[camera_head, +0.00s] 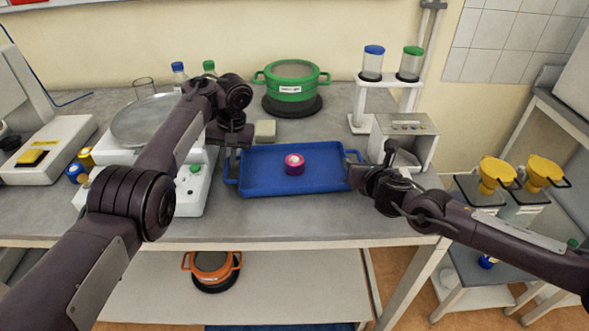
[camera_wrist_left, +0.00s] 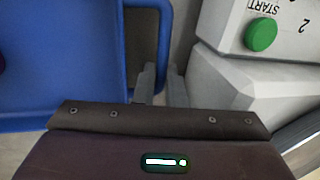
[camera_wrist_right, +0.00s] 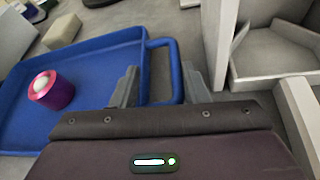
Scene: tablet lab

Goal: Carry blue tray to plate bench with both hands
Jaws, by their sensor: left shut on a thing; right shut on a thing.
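The blue tray (camera_head: 265,188) is level over the grey bench, near its front edge; I cannot tell whether it touches the bench. A magenta round piece with a pale top (camera_head: 294,165) stands inside it and also shows in the right wrist view (camera_wrist_right: 52,92). My left gripper (camera_head: 231,160) is at the tray's left handle, shut on it; the handle shows between the fingers in the left wrist view (camera_wrist_left: 162,85). My right gripper (camera_head: 358,172) is shut on the right handle, seen in the right wrist view (camera_wrist_right: 160,88). I cannot tell which surface is the plate bench.
A white device with a green button (camera_head: 194,190) and a balance with a round pan (camera_head: 145,122) stand close left. A green pot (camera_head: 290,88) is behind the tray. A white stand with jars (camera_head: 385,85) and a grey box (camera_head: 405,138) stand right. An orange pot (camera_head: 212,268) sits below.

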